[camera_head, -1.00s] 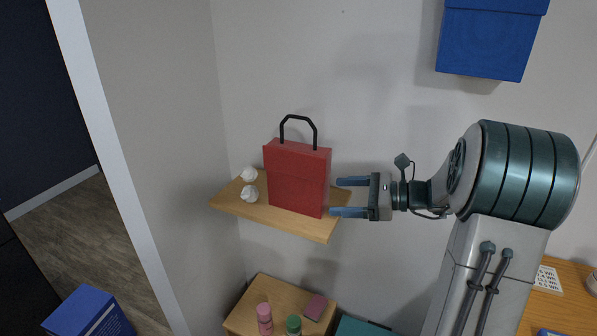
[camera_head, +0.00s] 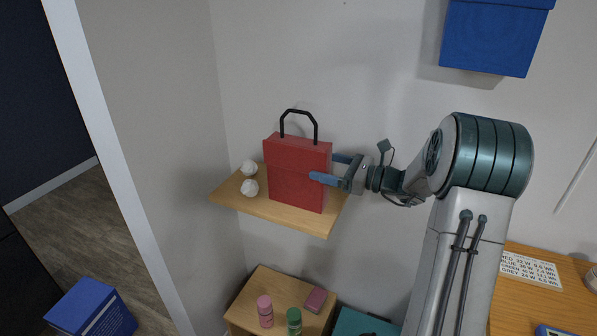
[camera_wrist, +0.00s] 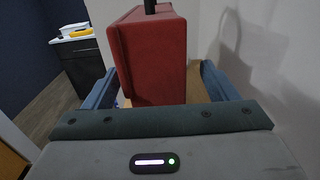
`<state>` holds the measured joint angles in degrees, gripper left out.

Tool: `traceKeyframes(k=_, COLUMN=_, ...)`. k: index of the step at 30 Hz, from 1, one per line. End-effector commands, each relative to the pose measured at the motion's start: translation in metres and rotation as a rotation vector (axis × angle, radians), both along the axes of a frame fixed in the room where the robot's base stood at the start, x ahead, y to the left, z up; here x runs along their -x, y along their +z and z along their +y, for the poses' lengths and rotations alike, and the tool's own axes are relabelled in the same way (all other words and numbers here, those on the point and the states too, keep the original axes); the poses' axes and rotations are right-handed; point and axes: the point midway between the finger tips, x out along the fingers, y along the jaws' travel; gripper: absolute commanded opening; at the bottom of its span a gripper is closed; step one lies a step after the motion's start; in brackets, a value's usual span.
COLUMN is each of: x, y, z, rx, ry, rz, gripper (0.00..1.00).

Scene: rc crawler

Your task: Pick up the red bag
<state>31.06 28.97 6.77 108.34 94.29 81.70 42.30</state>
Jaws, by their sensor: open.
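The red bag (camera_head: 297,174) stands upright on a small wooden wall shelf (camera_head: 280,212), its black handle loop (camera_head: 299,118) pointing up. My gripper (camera_head: 325,168) is at the bag's right side, with the near blue finger in front of the bag's right edge and the other finger partly hidden behind it. In the wrist view, the red bag (camera_wrist: 150,55) lies ahead between the two spread blue fingers, with a gap seen at the right finger. My gripper (camera_wrist: 160,85) is open and holds nothing.
Below is a wooden cabinet (camera_head: 270,285) with a pink bottle, a green bottle and a pink block. A blue box (camera_head: 497,37) hangs at upper right. The wall is close behind the shelf.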

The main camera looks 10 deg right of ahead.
Motion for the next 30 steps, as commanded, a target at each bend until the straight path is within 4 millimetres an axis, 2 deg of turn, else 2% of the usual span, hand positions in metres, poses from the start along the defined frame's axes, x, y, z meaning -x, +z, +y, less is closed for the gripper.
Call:
traceKeyframes(k=9, x=-0.021, y=0.005, z=0.039, rx=0.0, ry=0.005, rz=0.001, gripper=0.8)
traceKeyframes(k=17, x=-0.024, y=0.004, z=0.042, rx=0.001, ry=0.002, rz=0.001, gripper=0.8)
traceKeyframes(k=23, x=-0.024, y=0.004, z=0.042, rx=0.001, ry=0.002, rz=0.001, gripper=0.24)
traceKeyframes(k=30, x=-0.024, y=0.005, z=0.042, rx=0.001, ry=0.003, rz=-0.001, gripper=0.23)
